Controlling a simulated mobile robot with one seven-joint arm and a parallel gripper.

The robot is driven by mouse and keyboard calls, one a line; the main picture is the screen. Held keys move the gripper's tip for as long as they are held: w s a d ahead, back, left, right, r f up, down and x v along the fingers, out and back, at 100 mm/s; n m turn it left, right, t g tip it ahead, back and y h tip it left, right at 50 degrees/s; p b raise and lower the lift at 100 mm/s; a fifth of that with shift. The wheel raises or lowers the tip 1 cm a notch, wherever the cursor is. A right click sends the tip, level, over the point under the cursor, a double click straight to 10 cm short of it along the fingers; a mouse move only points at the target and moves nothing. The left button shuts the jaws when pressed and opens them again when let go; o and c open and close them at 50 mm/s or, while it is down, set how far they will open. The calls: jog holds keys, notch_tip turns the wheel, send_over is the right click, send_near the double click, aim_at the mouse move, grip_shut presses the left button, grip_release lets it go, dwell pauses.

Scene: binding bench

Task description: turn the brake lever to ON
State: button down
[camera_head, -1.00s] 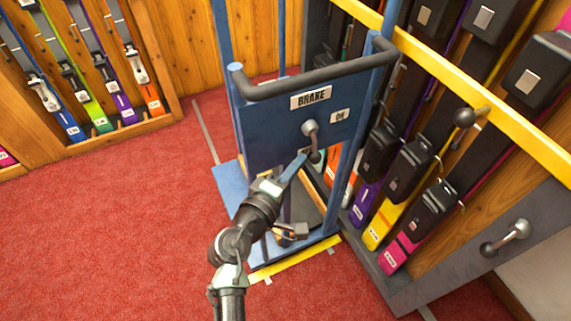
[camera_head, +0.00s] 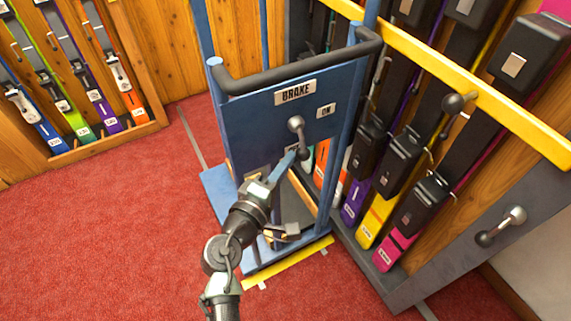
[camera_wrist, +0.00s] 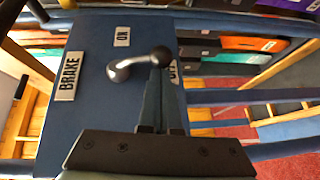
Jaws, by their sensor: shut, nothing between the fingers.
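The brake lever (camera_head: 299,136) is a grey crank with a dark knob on a blue panel (camera_head: 245,125) labelled BRAKE. Its arm hangs down from the pivot, with the knob beside the lower label, which my fingers partly hide. The ON label (camera_head: 326,110) is up and right of the pivot. In the wrist view the lever (camera_wrist: 140,66) has its knob at the fingertips, by the partly covered lower label (camera_wrist: 173,74). My gripper (camera_head: 291,156) is shut and empty, its tips close to the knob; I cannot tell whether they touch it.
A dark handlebar (camera_head: 300,66) runs along the panel's top. A rack with a yellow rail (camera_head: 500,108) and skis stands close on the right, with another crank handle (camera_head: 500,226) on its end. Open red carpet (camera_head: 90,235) lies to the left.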

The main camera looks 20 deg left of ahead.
jog(key=shift+d+f, duration=0.1)
jog(key=shift+f, duration=0.05)
jog(key=w+d+n+t+b, duration=0.1)
jog(key=t+b, duration=0.1)
jog(key=b, duration=0.5)
jog(key=w+f+n+t+b, duration=0.1)
jog(key=n+b, duration=0.1)
jog(key=b, duration=0.6)
jog(key=w+d+f+n+t+b, duration=0.1)
jog(key=t+b, duration=0.1)
jog(key=b, duration=0.5)
jog(key=shift+w+d+f+n+t+y+b, duration=0.1)
jog(key=shift+w+d+n+t+y+b, duration=0.05)
jog(key=shift+d+n+t+y+b, duration=0.2)
jog(key=b, duration=0.1)
jog(key=n+t+y+b, duration=0.1)
jog(key=b, duration=0.1)
jog(key=shift+w+d, duration=0.2)
jog(key=shift+w, duration=0.05)
jog(key=shift+w+d+r+n+t+y+b, duration=0.35)
jog(key=shift+w+d+r+n+b, duration=0.35)
jog(key=shift+b, duration=0.8)
jog(key=shift+w+d+r+n+t+y+b, duration=0.45)
jog(key=shift+w+b, duration=0.3)
jog(key=shift+b, duration=0.75)
jog(key=shift+r, duration=0.2)
